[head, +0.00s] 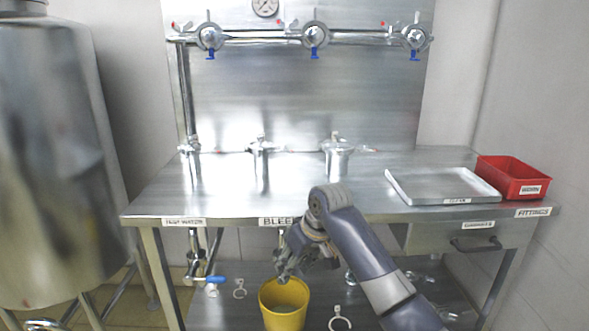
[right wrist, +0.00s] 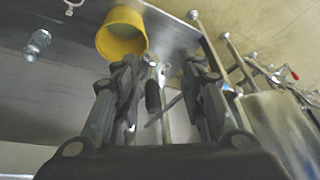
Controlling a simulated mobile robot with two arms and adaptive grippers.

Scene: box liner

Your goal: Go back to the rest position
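My right gripper (head: 287,268) hangs in front of the table's front edge, above a yellow bucket (head: 284,308). In the right wrist view, its two fingers (right wrist: 164,85) stand apart, with pipework and a small dark part showing between them. I see nothing clearly gripped. The yellow bucket also shows past the fingertips in that view (right wrist: 122,32), off to the left. My left arm and left gripper are not in view.
A steel table (head: 260,202) carries a tray (head: 442,186) and a red bin (head: 513,178) at the right. A blue-handled valve (head: 212,280) is below its left front edge. A large steel tank (head: 50,160) stands at the left. The middle tabletop front is mostly clear.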

